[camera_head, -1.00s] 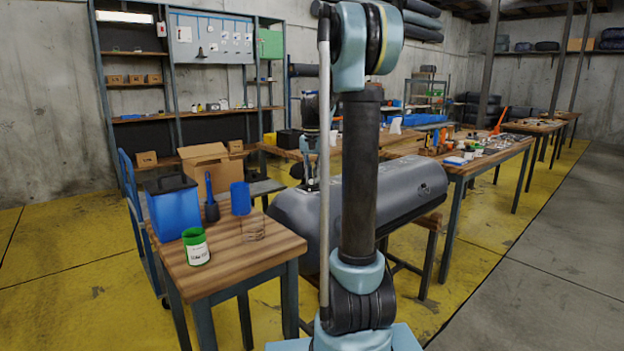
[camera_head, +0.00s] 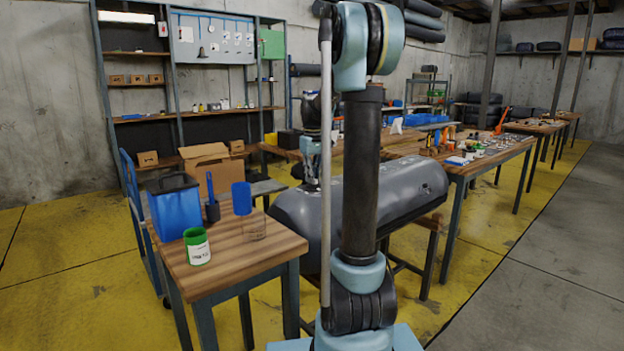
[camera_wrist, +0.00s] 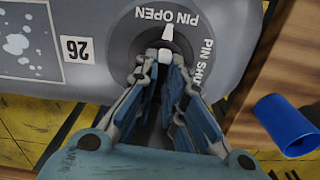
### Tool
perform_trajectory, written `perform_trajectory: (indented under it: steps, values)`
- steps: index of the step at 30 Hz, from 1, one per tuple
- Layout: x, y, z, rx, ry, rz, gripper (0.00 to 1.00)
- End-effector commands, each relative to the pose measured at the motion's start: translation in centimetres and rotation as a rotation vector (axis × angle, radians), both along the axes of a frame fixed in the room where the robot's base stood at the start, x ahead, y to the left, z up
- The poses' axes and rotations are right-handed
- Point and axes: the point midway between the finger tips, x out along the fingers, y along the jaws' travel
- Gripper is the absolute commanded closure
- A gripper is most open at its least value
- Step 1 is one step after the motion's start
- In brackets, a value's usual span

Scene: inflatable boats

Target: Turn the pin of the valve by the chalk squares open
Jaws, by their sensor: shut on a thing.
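The grey boat tube (camera_head: 405,190) lies on a stand behind my arm. The round valve (camera_wrist: 122,42) carries the words PIN OPEN and PIN SHUT, upside down here. A white pointer (camera_wrist: 167,33) sticks out past the fingertips and points at the PIN OPEN lettering. My gripper (camera_wrist: 164,62) is shut on the pin at the valve's middle; the fingers hide most of the pin and part of PIN SHUT.
The near table (camera_head: 245,262) holds a blue bin (camera_head: 175,213), a green-topped can (camera_head: 197,247) and other items. Long workbenches (camera_head: 495,155) stand at the right; the floor there is clear.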

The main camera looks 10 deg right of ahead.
Motion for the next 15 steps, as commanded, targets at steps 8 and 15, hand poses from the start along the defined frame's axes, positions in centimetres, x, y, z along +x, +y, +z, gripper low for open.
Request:
perform_trajectory:
  steps: [8, 15]
  values:
    - [0.11, 0.02, 0.07, 0.0, -0.002, 0.095, 1.0]
    - [0.12, 0.01, 0.08, -0.001, -0.003, 0.118, 1.0]
